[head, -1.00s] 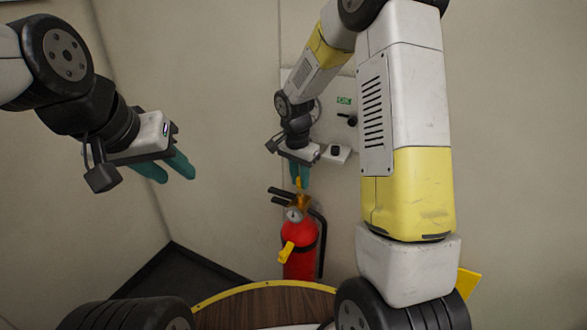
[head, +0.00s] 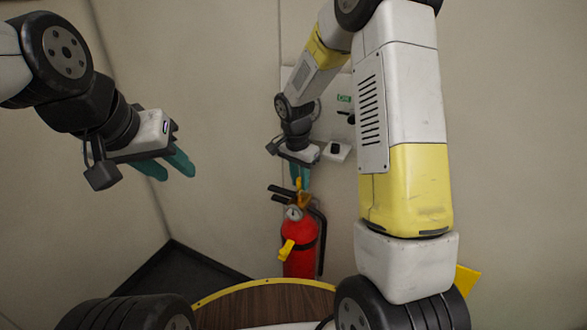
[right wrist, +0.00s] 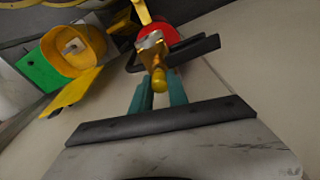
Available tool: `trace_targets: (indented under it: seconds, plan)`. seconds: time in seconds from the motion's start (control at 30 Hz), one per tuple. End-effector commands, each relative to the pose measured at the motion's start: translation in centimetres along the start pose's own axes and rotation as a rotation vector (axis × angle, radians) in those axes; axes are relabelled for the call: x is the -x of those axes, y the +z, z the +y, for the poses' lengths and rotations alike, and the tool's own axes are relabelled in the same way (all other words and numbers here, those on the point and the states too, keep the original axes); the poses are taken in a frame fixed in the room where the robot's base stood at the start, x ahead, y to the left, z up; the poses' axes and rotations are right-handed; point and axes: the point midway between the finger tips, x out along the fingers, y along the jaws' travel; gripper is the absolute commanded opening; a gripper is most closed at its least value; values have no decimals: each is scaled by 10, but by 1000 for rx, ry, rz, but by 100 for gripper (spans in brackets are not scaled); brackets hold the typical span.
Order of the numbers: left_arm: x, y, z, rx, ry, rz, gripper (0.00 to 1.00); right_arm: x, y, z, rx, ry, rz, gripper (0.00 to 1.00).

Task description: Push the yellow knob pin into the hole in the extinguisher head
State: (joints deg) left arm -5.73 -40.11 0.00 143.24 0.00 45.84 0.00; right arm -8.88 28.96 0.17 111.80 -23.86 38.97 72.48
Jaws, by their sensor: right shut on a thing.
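The red extinguisher (head: 300,262) stands upright by the wall, with black levers (head: 280,192), a round gauge and a brass head (head: 305,202). The brass head shows in the right wrist view (right wrist: 151,54). The yellow knob pin (head: 298,184) is at the extinguisher head; its rounded knob (right wrist: 159,79) faces the wrist camera. My right gripper (head: 300,178) points down with its teal fingers shut on the knob pin. The hole and how deep the pin sits are hidden. My left gripper (head: 167,168) is empty, its teal fingers apart, well left of the extinguisher.
A white box with a black knob (head: 338,152) and a small green sign (head: 344,98) are on the wall behind the right gripper. A dark wood surface with a yellow edge (head: 265,296) lies in front. The wall left of the extinguisher is bare.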

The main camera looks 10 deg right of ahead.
Motion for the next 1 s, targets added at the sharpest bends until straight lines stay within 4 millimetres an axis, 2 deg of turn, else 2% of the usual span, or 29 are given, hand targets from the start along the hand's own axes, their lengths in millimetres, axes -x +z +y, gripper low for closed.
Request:
trace_targets:
  seconds: [1.0]
  plan:
    - [0, 0, 0, 0, 0, 0, 36, -9, 1, 0, 0, 0, 0, 0]
